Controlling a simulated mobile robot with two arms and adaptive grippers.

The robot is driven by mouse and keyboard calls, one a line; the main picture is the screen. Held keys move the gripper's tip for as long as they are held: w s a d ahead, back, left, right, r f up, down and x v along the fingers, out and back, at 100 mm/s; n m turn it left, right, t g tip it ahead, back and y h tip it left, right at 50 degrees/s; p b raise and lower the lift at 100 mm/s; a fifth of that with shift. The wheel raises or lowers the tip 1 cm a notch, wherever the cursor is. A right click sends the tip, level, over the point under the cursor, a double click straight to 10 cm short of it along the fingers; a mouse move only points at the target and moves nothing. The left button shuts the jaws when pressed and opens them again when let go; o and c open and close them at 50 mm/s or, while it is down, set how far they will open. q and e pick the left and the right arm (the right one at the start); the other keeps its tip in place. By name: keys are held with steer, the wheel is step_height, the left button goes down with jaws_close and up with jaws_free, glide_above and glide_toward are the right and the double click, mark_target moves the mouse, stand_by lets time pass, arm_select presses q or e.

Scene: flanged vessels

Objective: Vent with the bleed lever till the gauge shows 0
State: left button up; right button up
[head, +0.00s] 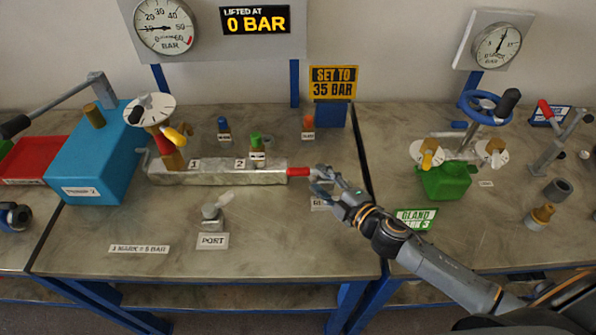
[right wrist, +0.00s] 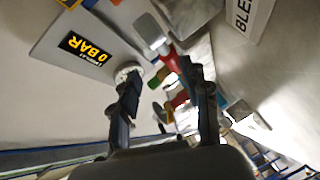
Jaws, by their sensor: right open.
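The bleed lever's red grip (head: 299,172) sticks out at the right end of the grey manifold block (head: 230,174). My right gripper (head: 322,180) is open, just right of the red grip; I cannot tell whether they touch. In the right wrist view its two fingers (right wrist: 167,85) stand apart, with red, yellow and green parts seen beyond and between them. The round pressure gauge (head: 165,27) hangs on the back panel; its needle points left, away from the bottom of the dial, and the exact reading is too small to tell. My left gripper is not in view.
A sign reading 0 BAR (head: 255,20) is beside the gauge. The blue pump box (head: 95,165) stands left. A grey port fitting (head: 212,213) stands in front of the manifold. A green can (head: 444,181) stands on the right bench.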

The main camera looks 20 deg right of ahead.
mark_target(302, 175)
steer(key=n, duration=0.1)
steer(key=n+g+y, duration=0.1)
steer(key=n+y, duration=0.1)
steer(key=n, duration=0.1)
steer(key=shift+w+a+f, duration=0.1)
steer(key=shift+a+f, duration=0.25)
steer(key=shift+f, duration=0.05)
steer(key=shift+g+y, duration=0.3)
steer(key=p+x, duration=0.1)
steer(key=x, duration=0.6)
steer(key=shift+w+a+p, duration=0.15)
steer(key=shift+a+p, duration=0.05)
steer(key=shift+p, duration=0.1)
jaws_close()
